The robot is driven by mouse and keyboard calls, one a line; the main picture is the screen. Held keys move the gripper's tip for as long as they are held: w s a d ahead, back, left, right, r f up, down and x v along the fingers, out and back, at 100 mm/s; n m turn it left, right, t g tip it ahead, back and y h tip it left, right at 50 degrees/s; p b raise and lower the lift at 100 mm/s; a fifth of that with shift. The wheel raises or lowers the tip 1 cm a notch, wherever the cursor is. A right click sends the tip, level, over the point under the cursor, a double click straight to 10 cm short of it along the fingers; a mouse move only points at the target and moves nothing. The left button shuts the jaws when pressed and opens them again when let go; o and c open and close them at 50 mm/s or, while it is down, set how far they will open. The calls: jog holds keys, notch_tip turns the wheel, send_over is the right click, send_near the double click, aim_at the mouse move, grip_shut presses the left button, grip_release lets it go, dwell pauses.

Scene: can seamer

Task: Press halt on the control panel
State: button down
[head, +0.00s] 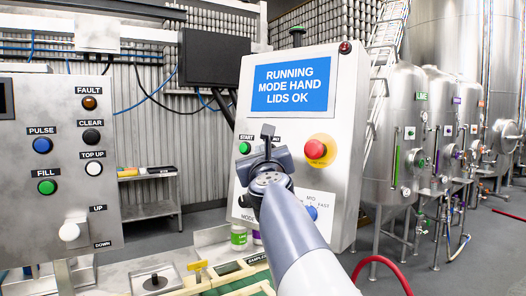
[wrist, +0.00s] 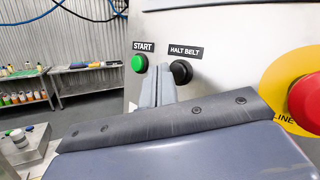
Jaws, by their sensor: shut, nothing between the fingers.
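The control panel (head: 345,110) is a pale metal box with a blue screen reading RUNNING, MODE HAND, LIDS OK. In the wrist view, the black HALT BELT button (wrist: 182,72) sits under its label (wrist: 186,52). The green START button (wrist: 139,63) is to its left and also shows in the head view (head: 244,148). My gripper (wrist: 160,72) is shut and empty, its fingertips between the two buttons and overlapping the black button's left edge. I cannot tell whether they touch it. In the head view my gripper (head: 267,132) hides the halt button.
A red emergency stop (head: 315,149) on a yellow disc lies right of the halt button, close to my gripper in the wrist view (wrist: 305,100). A blue button (head: 312,212) is lower on the panel. Another panel (head: 60,140) with several buttons stands at left.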

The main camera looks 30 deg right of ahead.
jog(key=shift+d, duration=0.1)
dwell(0.3)
jog(key=shift+w+d, duration=0.2)
jog(key=shift+d, duration=0.15)
jog(key=shift+w+d+f+b, duration=0.15)
jog(key=shift+w+d+b, duration=0.05)
jog(key=shift+d+b, duration=0.15)
dwell(0.6)
dwell(0.4)
jog(key=shift+s+a+p, duration=0.3)
jog(key=shift+s+a, duration=0.1)
jog(key=shift+a, duration=0.35)
jog(key=shift+r, duration=0.2)
jog(key=a, duration=0.1)
jog(key=s+a+p, duration=0.1)
jog(key=a, duration=0.1)
jog(key=s+a+p, duration=0.1)
jog(key=shift+a+r, duration=0.25)
jog(key=shift+r, duration=0.15)
